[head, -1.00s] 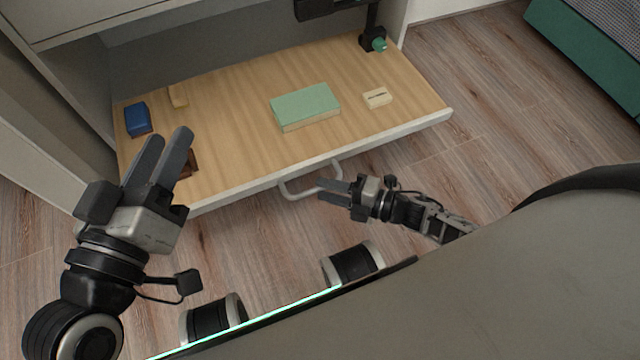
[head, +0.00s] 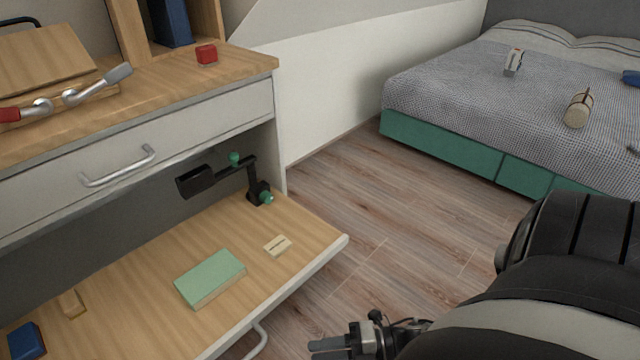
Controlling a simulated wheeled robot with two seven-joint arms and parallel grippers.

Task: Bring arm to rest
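My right gripper (head: 328,349) is at the bottom edge of the head view, partly cut off. Its fingers point left, look apart, and have nothing visible between them. It is over the floor, just right of the handle (head: 257,342) of the pulled-out lower drawer (head: 130,292). A thick black and grey part of my own body fills the lower right. My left gripper is out of the view.
In the drawer are a green book (head: 210,278), a small cream block (head: 277,246), a blue box (head: 27,342) and a black lamp-like item (head: 259,190). The desk top (head: 235,66) is above. Wood floor (head: 400,210) is clear towards the bed (head: 450,150).

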